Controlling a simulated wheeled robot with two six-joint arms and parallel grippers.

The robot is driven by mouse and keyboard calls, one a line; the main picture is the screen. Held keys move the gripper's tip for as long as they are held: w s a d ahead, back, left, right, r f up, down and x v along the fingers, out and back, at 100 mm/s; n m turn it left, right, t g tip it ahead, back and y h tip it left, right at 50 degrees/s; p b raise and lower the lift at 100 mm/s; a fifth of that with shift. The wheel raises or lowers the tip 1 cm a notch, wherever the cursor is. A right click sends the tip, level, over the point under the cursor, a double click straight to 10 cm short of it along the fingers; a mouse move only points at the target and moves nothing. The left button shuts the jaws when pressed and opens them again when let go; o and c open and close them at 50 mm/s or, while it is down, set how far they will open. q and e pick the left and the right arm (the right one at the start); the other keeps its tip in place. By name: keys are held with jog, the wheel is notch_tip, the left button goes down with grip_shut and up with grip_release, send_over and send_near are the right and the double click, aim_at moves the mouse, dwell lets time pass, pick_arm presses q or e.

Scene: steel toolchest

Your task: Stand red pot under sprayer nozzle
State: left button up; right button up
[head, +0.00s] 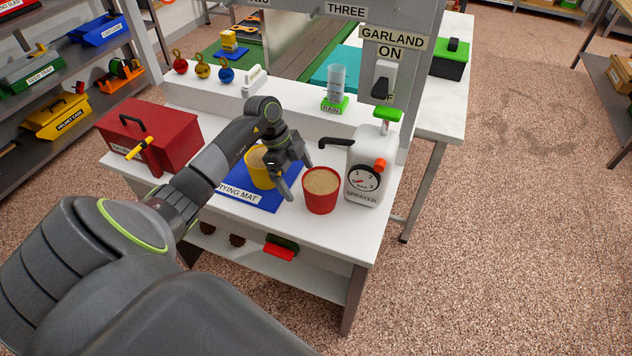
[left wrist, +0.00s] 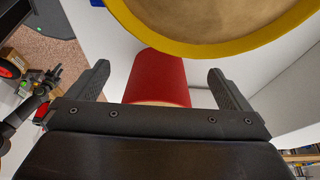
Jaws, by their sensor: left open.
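The red pot (head: 320,203), filled with brown soil, stands upright on the white bench, left of the white sprayer (head: 362,160). The sprayer's black nozzle (head: 336,142) points left and appears above and behind the pot's rim; I cannot tell whether it is directly over it. My left gripper (head: 297,180) is open beside the red pot's left side, with no grasp visible. In the left wrist view the red pot (left wrist: 158,80) shows between the spread fingers (left wrist: 158,70). My right gripper is not in view.
A yellow pot (head: 258,172) stands on the blue drying mat (head: 262,201), close behind the left gripper. A red toolbox (head: 170,135) stands at the bench's left. A rain gauge (head: 336,88) and a switch (head: 383,80) are behind. The bench's front right is clear.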

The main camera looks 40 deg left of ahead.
pick_arm(q)
jog(key=a, duration=0.2)
jog(key=s+a+b, duration=0.1)
jog(key=a, duration=0.2)
jog(key=shift+s, duration=0.1)
dwell(0.4)
